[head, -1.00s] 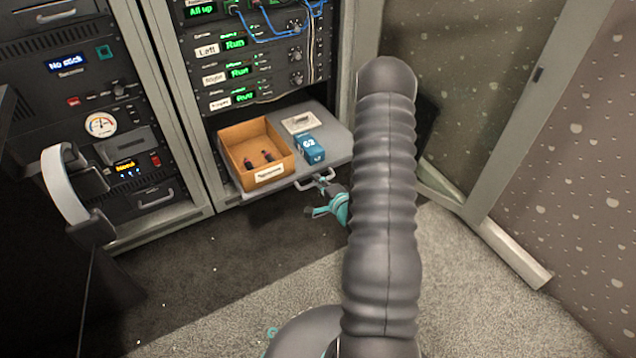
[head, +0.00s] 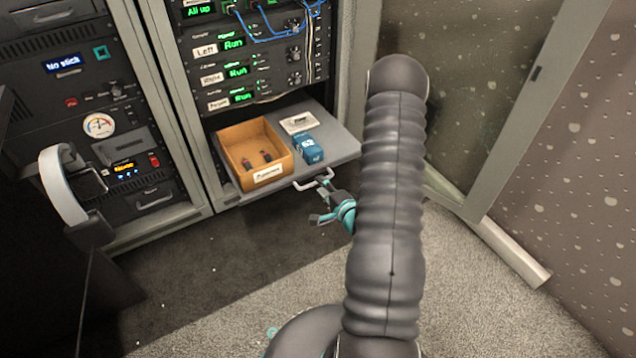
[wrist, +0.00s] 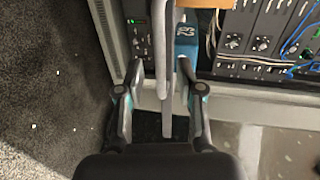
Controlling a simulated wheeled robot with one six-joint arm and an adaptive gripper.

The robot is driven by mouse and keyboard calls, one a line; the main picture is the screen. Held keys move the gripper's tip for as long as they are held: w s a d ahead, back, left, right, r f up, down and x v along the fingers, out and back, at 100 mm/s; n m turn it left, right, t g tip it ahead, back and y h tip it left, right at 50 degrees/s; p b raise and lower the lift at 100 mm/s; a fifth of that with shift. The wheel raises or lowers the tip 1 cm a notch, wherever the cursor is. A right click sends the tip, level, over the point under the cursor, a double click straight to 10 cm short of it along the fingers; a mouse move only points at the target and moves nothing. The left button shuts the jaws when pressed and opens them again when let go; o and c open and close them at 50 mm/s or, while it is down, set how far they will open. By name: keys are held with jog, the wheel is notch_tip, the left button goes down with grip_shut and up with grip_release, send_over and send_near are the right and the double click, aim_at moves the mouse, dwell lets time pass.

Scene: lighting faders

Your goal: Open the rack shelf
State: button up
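The rack shelf (head: 338,144) is a grey tray that stands out from the lower rack. Its pale bar handle (head: 314,179) is on the front edge. In the wrist view the handle (wrist: 160,55) runs vertically in front of the shelf edge, between my fingers. My gripper (head: 326,206) is just in front of and below the handle. In the wrist view my gripper (wrist: 161,78) has its fingers apart, with visible gaps to the handle on both sides. My arm hides part of the area to the right of the shelf.
On the shelf are a cardboard box (head: 233,152) with small items, a blue box (head: 307,150) and a white card (head: 299,122). A headphone (head: 62,185) hangs at left. An open rack door (head: 535,95) stands at right. Floor in front is clear.

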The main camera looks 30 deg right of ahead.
jog(key=v, duration=0.8)
jog(key=shift+s, duration=0.25)
